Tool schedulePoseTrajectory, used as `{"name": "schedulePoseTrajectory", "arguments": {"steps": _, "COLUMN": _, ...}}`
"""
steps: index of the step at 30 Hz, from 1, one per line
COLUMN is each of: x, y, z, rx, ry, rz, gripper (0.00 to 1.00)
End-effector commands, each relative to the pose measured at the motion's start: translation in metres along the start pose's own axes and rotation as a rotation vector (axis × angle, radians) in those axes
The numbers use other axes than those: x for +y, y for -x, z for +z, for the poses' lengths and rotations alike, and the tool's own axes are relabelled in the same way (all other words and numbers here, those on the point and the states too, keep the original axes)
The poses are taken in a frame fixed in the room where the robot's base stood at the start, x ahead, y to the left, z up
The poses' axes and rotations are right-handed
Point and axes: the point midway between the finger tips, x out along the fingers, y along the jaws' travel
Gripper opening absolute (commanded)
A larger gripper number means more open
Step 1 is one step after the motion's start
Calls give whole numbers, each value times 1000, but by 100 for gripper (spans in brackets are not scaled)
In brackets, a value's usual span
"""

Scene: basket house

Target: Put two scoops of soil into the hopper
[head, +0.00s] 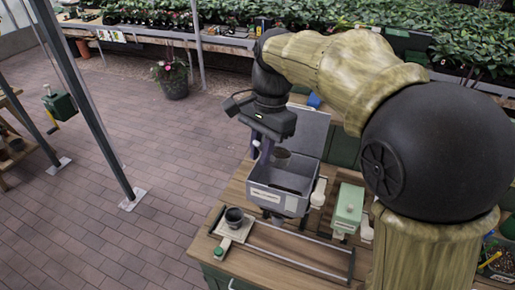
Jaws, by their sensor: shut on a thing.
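My gripper (264,155) points down over a grey open-topped box (279,203) on the wooden bench. It is shut on a scoop (282,158), whose small cup shows just right of the fingers with brown matter that looks like soil. The fingers hide most of the scoop's handle. The box has a pale label on its front, a raised grey lid (309,130) behind it and a dark inside; I cannot tell how much soil is there or whether this box is the hopper. A dark pot (234,217) stands on a pale plate in front of the box.
Right of the box are a small white container (318,192) and a pale green box (349,206). A metal post (95,110) stands at the left. Plant tables (225,40) line the back.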

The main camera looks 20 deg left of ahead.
Motion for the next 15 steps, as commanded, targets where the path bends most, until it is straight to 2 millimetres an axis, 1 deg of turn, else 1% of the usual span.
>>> {"name": "schedulePoseTrajectory", "arguments": {"steps": 1, "x": 0, "y": 3, "z": -6, "rx": -47, "ry": -8, "rz": 3, "gripper": 0}}
{"name": "schedulePoseTrajectory", "arguments": {"steps": 8, "x": 0, "y": 5, "z": -25, "rx": -296, "ry": -8, "rz": 0, "gripper": 0}}
{"name": "schedulePoseTrajectory", "arguments": {"steps": 15, "x": 0, "y": 11, "z": -32, "rx": -397, "ry": -4, "rz": 1, "gripper": 0}}
